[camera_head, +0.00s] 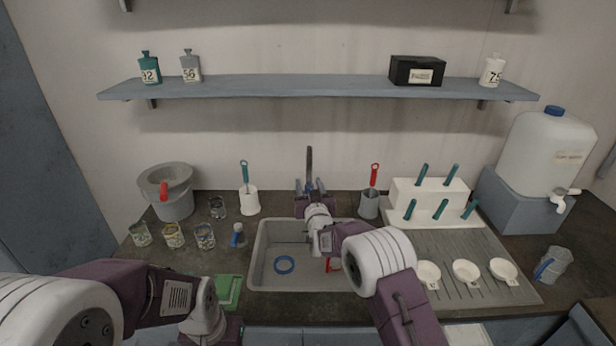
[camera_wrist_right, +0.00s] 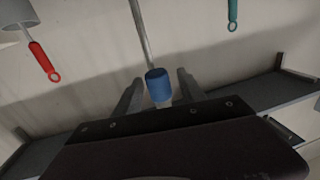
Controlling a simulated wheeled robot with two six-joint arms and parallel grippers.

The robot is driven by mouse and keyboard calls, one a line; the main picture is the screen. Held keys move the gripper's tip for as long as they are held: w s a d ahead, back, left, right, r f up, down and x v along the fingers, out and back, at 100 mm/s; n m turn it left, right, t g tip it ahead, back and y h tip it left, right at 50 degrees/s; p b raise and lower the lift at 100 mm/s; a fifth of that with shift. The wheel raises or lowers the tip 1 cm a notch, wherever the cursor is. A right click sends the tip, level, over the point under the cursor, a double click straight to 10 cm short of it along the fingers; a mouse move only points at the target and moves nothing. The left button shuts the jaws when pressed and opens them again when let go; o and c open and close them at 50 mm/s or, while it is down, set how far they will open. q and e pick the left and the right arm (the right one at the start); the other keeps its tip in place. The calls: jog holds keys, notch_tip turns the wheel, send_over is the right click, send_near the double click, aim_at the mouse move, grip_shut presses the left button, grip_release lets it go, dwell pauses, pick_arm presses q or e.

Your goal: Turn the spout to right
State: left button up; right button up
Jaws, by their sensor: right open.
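The grey metal spout (camera_head: 309,160) stands at the back of the sink (camera_head: 255,270), partly hidden behind my right gripper (camera_head: 312,186). In the right wrist view the spout is a thin pipe (camera_wrist_right: 141,35) ending in a blue tip (camera_wrist_right: 158,84). My open right gripper (camera_wrist_right: 158,90) has a finger on each side of this tip, with visible gaps, so it does not grip it. Only the wrist and purple body of my left gripper (camera_head: 213,328) show at the bottom left; its fingers are hidden.
A white holder with a teal brush (camera_head: 244,173) stands left of the spout, and a grey one with a red brush (camera_head: 374,175) right. A white rack (camera_head: 430,192) is further right. A shelf (camera_head: 300,88) runs above.

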jog(key=shift+w+a+f, duration=0.1)
jog(key=shift+w+a, duration=0.05)
jog(key=shift+w, duration=0.9)
grip_shut()
dwell(0.6)
